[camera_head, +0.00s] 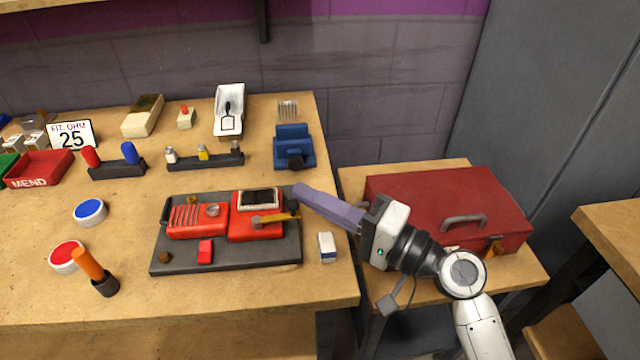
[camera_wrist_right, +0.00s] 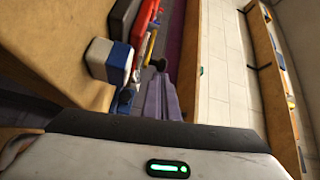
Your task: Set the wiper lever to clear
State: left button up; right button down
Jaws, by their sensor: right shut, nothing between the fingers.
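The wiper lever (camera_head: 272,218) is a yellow-orange arm on a red device (camera_head: 257,213) mounted on a dark grey base plate (camera_head: 225,258). It points right and ends in a black knob (camera_head: 292,207). My right gripper (camera_head: 298,190) is shut and empty, its purple fingers reaching in from the right. The fingertips are close to the knob; I cannot tell whether they touch it. In the right wrist view the knob (camera_wrist_right: 158,63) shows just beyond the fingers (camera_wrist_right: 161,84). No label reading clear is legible. My left gripper is not in view.
A blue and white block (camera_head: 327,247) lies beside the base plate, below the right fingers. A blue device (camera_head: 293,147) stands behind. A red toolbox (camera_head: 450,200) sits on a side table under my right arm.

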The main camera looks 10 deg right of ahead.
jog(key=shift+s, duration=0.1)
jog(key=shift+s+a+f, duration=0.1)
jog(key=shift+s+a, duration=0.05)
jog(key=shift+s, duration=0.35)
jog(key=shift+s+a+f, duration=0.1)
jog(key=shift+s, duration=0.4)
jog(key=w+d, duration=0.1)
jog(key=w, duration=0.1)
jog(key=w+d+r, duration=0.1)
jog(key=shift+w+d+b, duration=0.35)
jog(key=shift+w+b, duration=0.05)
jog(key=s+a+b+v, duration=0.1)
jog(key=b+v, duration=0.1)
jog(key=v, duration=0.7)
jog(key=shift+s+d, duration=0.15)
jog(key=shift+s, duration=0.45)
jog(key=shift+s, duration=0.1)
